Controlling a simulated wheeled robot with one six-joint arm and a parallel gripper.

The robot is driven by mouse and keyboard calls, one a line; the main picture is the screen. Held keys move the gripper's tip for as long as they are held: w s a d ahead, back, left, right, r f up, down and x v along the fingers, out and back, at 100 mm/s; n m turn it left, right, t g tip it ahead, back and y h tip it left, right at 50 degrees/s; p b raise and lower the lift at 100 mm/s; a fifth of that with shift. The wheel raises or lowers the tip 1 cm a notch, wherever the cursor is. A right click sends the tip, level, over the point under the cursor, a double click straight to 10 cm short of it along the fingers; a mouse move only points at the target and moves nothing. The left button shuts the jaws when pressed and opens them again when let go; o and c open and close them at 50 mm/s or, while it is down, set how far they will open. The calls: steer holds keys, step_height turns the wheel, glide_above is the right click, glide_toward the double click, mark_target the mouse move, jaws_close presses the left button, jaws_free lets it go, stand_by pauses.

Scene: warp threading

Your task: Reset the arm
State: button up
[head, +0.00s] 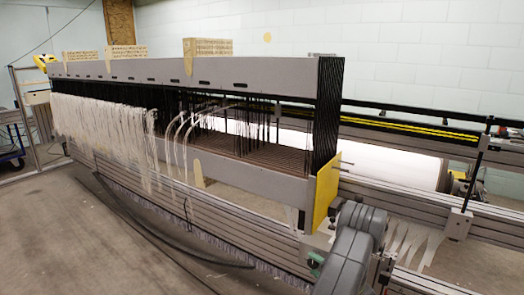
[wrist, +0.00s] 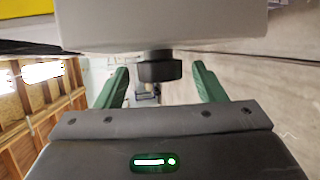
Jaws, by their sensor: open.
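My arm (head: 350,245), grey and jointed, shows at the lower right of the head view, in front of the loom's near end. My gripper (wrist: 161,68) shows in the wrist view with its two green fingers spread wide apart. Nothing is held between the fingers. A pale grey block with a black round part (wrist: 160,71) under it shows beyond the fingers; I cannot tell what it belongs to.
A long grey loom frame (head: 200,70) with hanging white threads (head: 105,120) fills the middle. A yellow end plate (head: 326,190) is close to my arm. Pale warp strips (head: 415,243) and a rail post (head: 470,185) are at right. Concrete floor (head: 60,235) is open at left.

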steer(key=shift+w+r+n+g+h+p, duration=0.15)
steer(key=shift+g+h+p, duration=0.3)
steer(key=shift+p, duration=0.8)
steer(key=shift+s+r+n+g+h+p, duration=0.1)
steer(key=shift+r+n+g+h+p, duration=0.25)
steer(key=shift+p, duration=0.85)
steer(key=shift+w+n+g+h+p, duration=0.1)
steer(key=shift+g+h+p, duration=0.35)
steer(key=shift+p, duration=0.8)
steer(key=g+h+p, duration=0.1)
steer(key=p, duration=0.2)
steer(key=g+h+p, duration=0.1)
steer(key=p, duration=0.2)
steer(key=shift+a+r+n+h, duration=0.2)
steer(key=shift+a+n+h, duration=0.05)
steer(key=shift+n, duration=0.15)
steer(key=g+h+p, duration=0.1)
steer(key=p, duration=0.2)
steer(key=shift+w+a+n+g+h, duration=0.1)
steer(key=shift+n+g+h, duration=0.2)
steer(key=shift+g+h, duration=0.1)
steer(key=shift+f+g+h, duration=0.2)
steer(key=shift+g+h, duration=0.15)
steer(key=shift+h, duration=0.15)
